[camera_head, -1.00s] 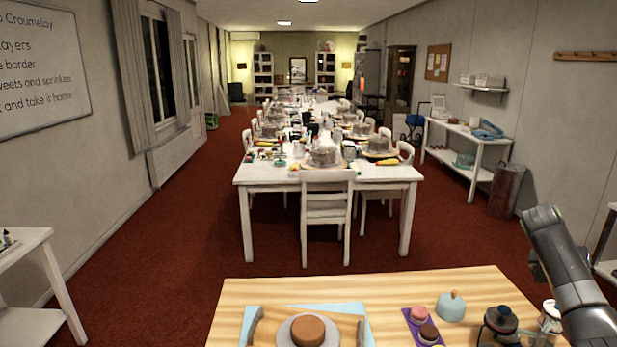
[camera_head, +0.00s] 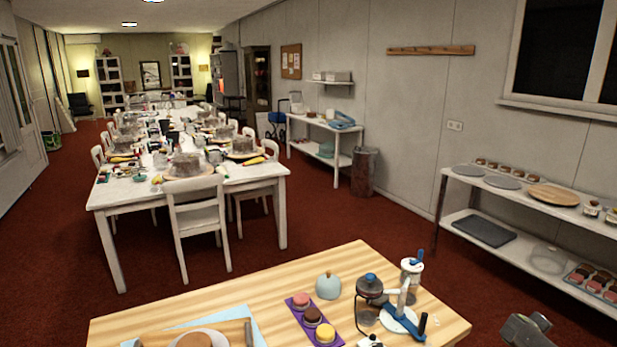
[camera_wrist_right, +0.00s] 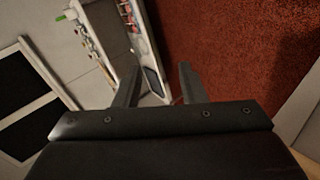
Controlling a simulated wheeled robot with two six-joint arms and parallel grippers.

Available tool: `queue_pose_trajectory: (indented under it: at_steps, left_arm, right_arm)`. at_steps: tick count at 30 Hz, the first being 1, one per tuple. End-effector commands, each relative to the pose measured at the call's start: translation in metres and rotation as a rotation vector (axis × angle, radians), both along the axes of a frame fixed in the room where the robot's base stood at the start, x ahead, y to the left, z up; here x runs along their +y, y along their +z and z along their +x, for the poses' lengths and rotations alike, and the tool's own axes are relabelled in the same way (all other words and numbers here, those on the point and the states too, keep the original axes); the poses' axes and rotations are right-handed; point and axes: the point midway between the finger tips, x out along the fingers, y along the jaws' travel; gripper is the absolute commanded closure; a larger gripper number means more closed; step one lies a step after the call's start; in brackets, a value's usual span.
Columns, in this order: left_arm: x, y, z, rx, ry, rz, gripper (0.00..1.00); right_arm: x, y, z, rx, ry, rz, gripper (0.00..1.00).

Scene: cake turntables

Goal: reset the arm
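My right gripper (camera_wrist_right: 158,88) shows in the right wrist view with its two fingers spread apart and nothing between them. It points toward the floor and the side shelf. In the head view only a dark part of my right arm (camera_head: 527,330) shows at the bottom right edge, to the right of the wooden table (camera_head: 255,287). My left arm and left gripper are not in view.
On the wooden table are a brown cake (camera_head: 194,341), a purple tray (camera_head: 299,314) of small cakes, a pale blue dome (camera_head: 328,286) and a white-and-blue stand (camera_head: 402,318). A two-level shelf (camera_head: 455,208) stands right. Red carpet (camera_head: 400,245) lies open between.

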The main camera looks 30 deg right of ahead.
Motion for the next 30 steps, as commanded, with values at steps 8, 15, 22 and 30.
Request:
queue_pose_trajectory:
  at_steps: [8, 15, 22, 30]
  left_arm:
    - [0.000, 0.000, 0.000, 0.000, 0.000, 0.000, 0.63]
    - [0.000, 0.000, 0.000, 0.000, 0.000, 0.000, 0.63]
    - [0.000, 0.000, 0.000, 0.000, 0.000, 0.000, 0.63]
    - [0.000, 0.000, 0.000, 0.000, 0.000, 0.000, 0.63]
  right_arm:
    - [-0.016, -0.059, -0.139, 0.167, 0.235, 0.021, 0.63]
    - [0.019, -0.112, -0.202, 0.199, 0.329, 0.107, 0.63]
    - [0.118, -0.208, -0.223, 0.155, 0.291, 0.281, 0.63]
    - [0.293, -0.316, -0.241, 0.086, 0.237, 0.536, 0.63]
